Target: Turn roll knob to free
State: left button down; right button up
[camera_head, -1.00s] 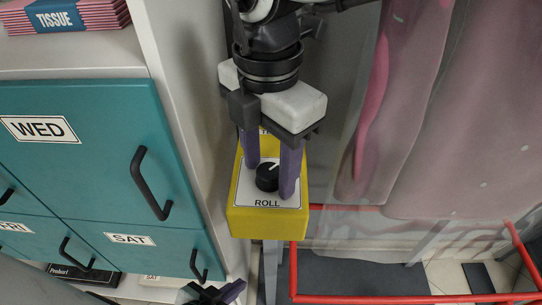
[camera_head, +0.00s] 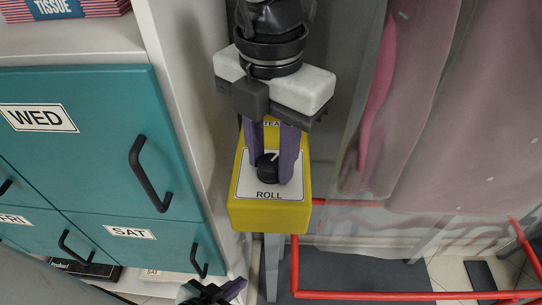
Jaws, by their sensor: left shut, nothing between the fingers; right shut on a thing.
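The roll knob (camera_head: 268,174) is a small black dial with a white pointer line. It sits on a white plate marked ROLL on a yellow box (camera_head: 268,217). The pointer tilts up and to the right. Lettering at the top of the plate is mostly hidden by my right gripper. My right gripper (camera_head: 272,178) reaches down from above, its purple fingers shut on the knob from both sides. My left gripper (camera_head: 226,293) is at the bottom edge, partly cut off, shut and empty, below and left of the box.
Teal drawers with black handles (camera_head: 150,173), marked WED, FRI and SAT, stand at the left. A tissue pack (camera_head: 55,8) lies above them. Plastic-covered pink garments (camera_head: 455,110) hang at the right. A red rail (camera_head: 385,296) runs below them.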

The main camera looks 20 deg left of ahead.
jog(key=n+b, duration=0.1)
jog(key=n, duration=0.2)
jog(key=shift+n, duration=0.3)
jog(key=n+b, duration=0.1)
jog(key=n, duration=0.2)
jog(key=shift+n, duration=0.3)
jog(key=n+b, duration=0.1)
jog(key=n, duration=0.3)
jog(key=shift+n, duration=0.3)
jog(key=shift+r+n, duration=0.1)
jog(key=shift+n, duration=1.7)
jog(key=o, duration=1)
jog(key=shift+o, duration=0.2)
